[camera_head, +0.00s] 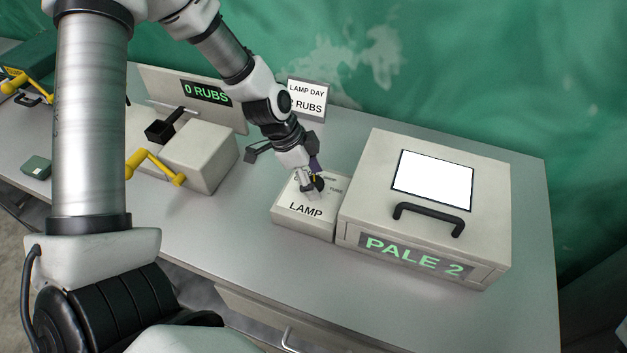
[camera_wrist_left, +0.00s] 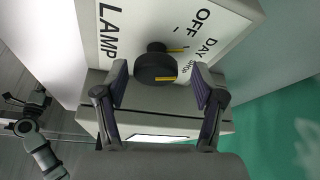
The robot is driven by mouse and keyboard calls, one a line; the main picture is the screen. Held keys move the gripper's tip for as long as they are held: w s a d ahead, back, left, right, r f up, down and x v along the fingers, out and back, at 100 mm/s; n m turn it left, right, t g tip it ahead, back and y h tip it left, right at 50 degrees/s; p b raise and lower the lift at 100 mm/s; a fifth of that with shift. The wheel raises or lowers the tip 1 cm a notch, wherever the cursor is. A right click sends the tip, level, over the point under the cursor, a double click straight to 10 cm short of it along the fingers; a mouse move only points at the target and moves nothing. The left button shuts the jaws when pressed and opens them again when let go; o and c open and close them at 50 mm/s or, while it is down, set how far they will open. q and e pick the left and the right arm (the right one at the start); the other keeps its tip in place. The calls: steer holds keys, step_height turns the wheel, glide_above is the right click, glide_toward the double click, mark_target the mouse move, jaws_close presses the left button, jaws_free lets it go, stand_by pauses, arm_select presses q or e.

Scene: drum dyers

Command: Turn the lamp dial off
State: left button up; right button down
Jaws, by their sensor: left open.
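The white lamp box (camera_head: 305,223), marked LAMP, stands on the grey bench just left of the PALE 2 box. Its black round dial (camera_wrist_left: 155,66) shows in the left wrist view, with yellow marks on it and the words OFF and DAY printed on the panel beside it. My left gripper (camera_head: 313,186) is over the lamp box and mostly covers the dial in the head view. In the left wrist view its fingers (camera_wrist_left: 160,84) are open, one each side of the dial with gaps. My right gripper (camera_wrist_left: 18,108) appears small and far off at the left wrist view's edge.
The PALE 2 box (camera_head: 415,264) with a black handle (camera_head: 428,217) stands close against the lamp box's right. A rubbing machine with a yellow crank (camera_head: 155,165) is to the left. A LAMP DAY sign (camera_head: 308,97) stands behind. Bench room is free in front.

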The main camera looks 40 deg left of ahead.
arm_select(q)
steer(key=shift+s+r, duration=0.25)
steer(key=shift+s, duration=0.1)
steer(key=c, duration=1.1)
steer(key=shift+f, duration=0.1)
steer(key=shift+s+d, duration=0.1)
steer(key=shift+s, duration=0.05)
steer(key=n+p, duration=0.2)
steer(key=shift+t+p, duration=0.3)
steer(key=shift+p, duration=0.05)
steer(key=n+y+p, duration=0.1)
steer(key=n+p, duration=0.1)
steer(key=shift+n+t, duration=0.3)
steer(key=shift+d+n+t+y+p, duration=0.1)
steer(key=shift+n+t+y+p, duration=0.3)
steer(key=shift+n, duration=0.8)
steer(key=shift+n+y, duration=0.7)
steer(key=shift+n, duration=0.8)
